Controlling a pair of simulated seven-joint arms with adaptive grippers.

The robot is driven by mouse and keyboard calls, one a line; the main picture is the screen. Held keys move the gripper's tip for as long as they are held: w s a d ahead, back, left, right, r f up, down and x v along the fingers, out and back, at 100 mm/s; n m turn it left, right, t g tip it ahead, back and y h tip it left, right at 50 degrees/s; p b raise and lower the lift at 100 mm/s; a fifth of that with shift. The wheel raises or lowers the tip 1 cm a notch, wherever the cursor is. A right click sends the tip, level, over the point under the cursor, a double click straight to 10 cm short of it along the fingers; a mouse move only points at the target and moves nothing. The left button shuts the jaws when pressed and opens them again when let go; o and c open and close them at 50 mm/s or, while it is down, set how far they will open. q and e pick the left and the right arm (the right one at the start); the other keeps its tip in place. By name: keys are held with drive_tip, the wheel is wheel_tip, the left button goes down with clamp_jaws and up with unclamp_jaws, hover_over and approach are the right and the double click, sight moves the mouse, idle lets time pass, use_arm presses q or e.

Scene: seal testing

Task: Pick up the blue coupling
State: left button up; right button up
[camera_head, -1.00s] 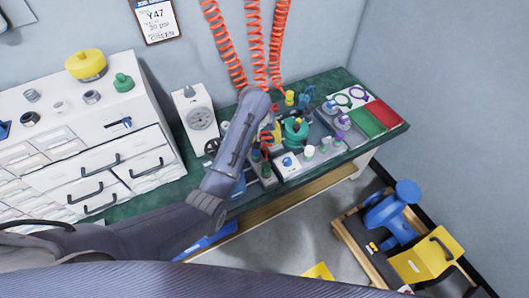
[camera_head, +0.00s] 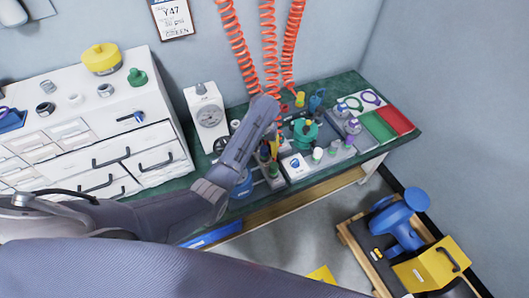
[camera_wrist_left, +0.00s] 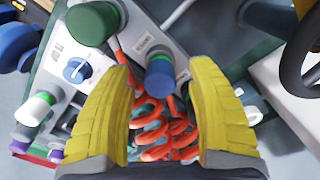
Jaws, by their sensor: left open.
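My left gripper (camera_wrist_left: 160,92) is open, with one yellow finger on each side of the coupling and a gap on both sides. In the head view my left gripper (camera_head: 274,146) points down at the bench fixtures. My right gripper does not show.
A larger green cylinder (camera_wrist_left: 92,22) stands on the same strip, beside the coupling. Red coiled hose (camera_wrist_left: 160,135) lies beyond the fingers. A gauge stand (camera_head: 207,115) is left of my gripper.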

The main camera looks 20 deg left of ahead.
sight(264, 153)
use_arm(q)
drive_tip(key=shift+f, duration=1.6)
drive_tip(key=shift+c, duration=0.2)
clamp_jaws()
